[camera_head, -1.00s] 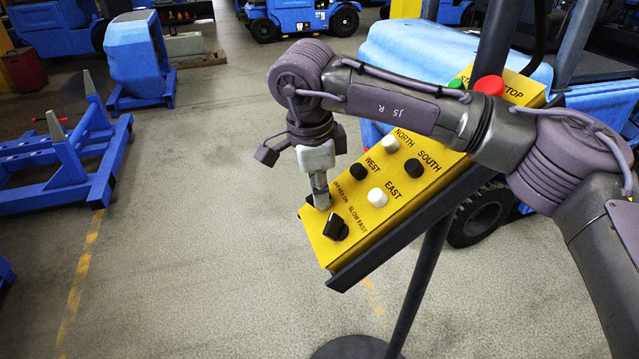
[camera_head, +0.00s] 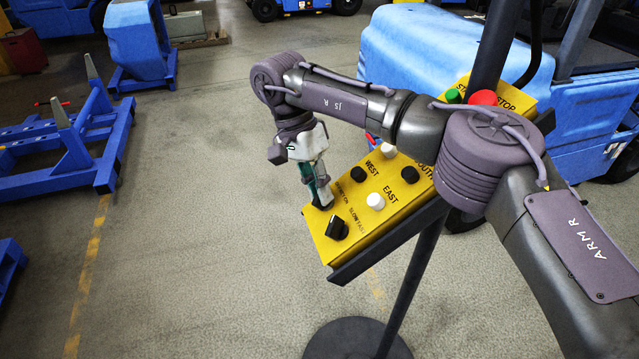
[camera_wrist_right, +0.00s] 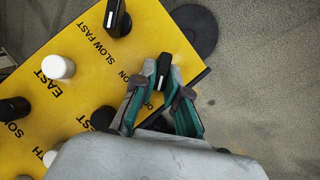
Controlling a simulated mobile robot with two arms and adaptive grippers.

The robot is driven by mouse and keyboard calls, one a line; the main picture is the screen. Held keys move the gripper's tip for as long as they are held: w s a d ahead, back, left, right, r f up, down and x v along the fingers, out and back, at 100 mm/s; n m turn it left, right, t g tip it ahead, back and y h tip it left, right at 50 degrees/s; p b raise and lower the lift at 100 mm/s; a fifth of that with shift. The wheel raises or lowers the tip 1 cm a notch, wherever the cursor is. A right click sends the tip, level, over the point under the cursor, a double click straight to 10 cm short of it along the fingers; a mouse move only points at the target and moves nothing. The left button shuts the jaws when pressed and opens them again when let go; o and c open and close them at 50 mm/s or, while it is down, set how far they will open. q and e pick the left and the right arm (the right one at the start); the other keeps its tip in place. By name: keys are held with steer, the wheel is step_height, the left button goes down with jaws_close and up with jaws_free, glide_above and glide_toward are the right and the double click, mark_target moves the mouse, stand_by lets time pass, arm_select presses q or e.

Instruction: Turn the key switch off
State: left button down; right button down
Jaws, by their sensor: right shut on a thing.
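The yellow control box (camera_head: 372,238) sits tilted on a dark stand. The key switch (camera_wrist_right: 163,71) is a small black handle at the box's lower-left edge, labelled with "KEY ON" lettering. My right gripper (camera_head: 319,190) reaches down to it from above. In the wrist view the green-edged fingertips of my right gripper (camera_wrist_right: 161,77) stand on both sides of the key switch and are shut on it. The fingers hide part of the switch and its label, so its exact setting is hard to read. My left gripper is not in view.
Beside the key switch is the black slow/fast knob (camera_head: 337,228). White and black buttons, such as the white east button (camera_head: 376,200), stand close by. A green button (camera_head: 453,96) and a red stop button (camera_head: 483,98) are at the far end. Open floor lies left.

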steer(key=shift+s+f+n, duration=0.1)
steer(key=shift+f+n, duration=0.25)
steer(key=shift+n, duration=0.05)
steer(key=c, duration=1.2)
jaws_free()
steer(key=shift+a, duration=0.1)
steer(key=shift+r, duration=0.2)
steer(key=v, duration=0.7)
steer(key=shift+w, duration=0.2)
